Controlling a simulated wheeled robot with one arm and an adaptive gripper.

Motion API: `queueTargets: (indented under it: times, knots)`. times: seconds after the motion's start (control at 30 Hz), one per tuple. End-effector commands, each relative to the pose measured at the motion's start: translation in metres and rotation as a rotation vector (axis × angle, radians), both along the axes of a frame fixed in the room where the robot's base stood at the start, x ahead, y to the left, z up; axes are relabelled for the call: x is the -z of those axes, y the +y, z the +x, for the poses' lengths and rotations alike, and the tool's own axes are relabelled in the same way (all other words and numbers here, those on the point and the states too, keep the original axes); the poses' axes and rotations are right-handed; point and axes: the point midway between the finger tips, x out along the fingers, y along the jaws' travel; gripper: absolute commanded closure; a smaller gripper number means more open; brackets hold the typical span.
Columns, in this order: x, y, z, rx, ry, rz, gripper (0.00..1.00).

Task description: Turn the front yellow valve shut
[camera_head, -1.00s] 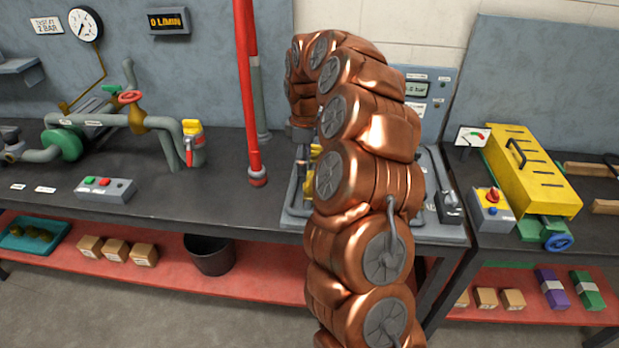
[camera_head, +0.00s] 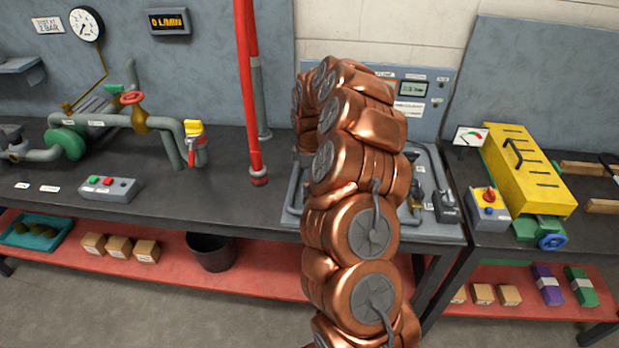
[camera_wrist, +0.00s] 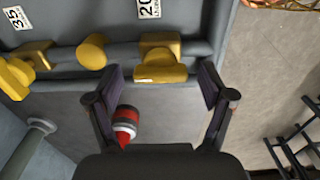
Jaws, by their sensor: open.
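In the wrist view a grey pipe carries several yellow fittings. A yellow valve with a flat handle (camera_wrist: 159,65) is nearest to the space between my fingers. A rounded yellow knob (camera_wrist: 92,52) and another yellow valve (camera_wrist: 36,55) sit further left along the pipe. My gripper (camera_wrist: 161,75) is open and empty, its fingers to either side of the right-hand valve and apart from each other. I cannot tell whether a finger touches the handle. In the head view my arm hides my gripper and these valves.
A red and white part (camera_wrist: 125,124) lies below the pipe, by my left finger. A red upright pipe (camera_head: 248,100) stands left of my arm. A control box (camera_head: 488,208) and yellow unit (camera_head: 528,170) stand right.

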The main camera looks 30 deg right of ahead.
Motion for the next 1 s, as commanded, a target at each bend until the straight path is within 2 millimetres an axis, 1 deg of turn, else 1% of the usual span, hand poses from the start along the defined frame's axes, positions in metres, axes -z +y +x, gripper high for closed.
queueTargets:
  times: [0.17, 0.73, 1.0]
  knots:
    - [0.0003, 0.0002, -0.0001, 0.0, 0.0, 0.0, 0.19]
    - [0.0003, 0.0008, -0.0002, -0.001, 0.002, 0.001, 0.78]
    - [0.002, 0.0007, -0.0002, 0.026, 0.001, 0.001, 0.79]
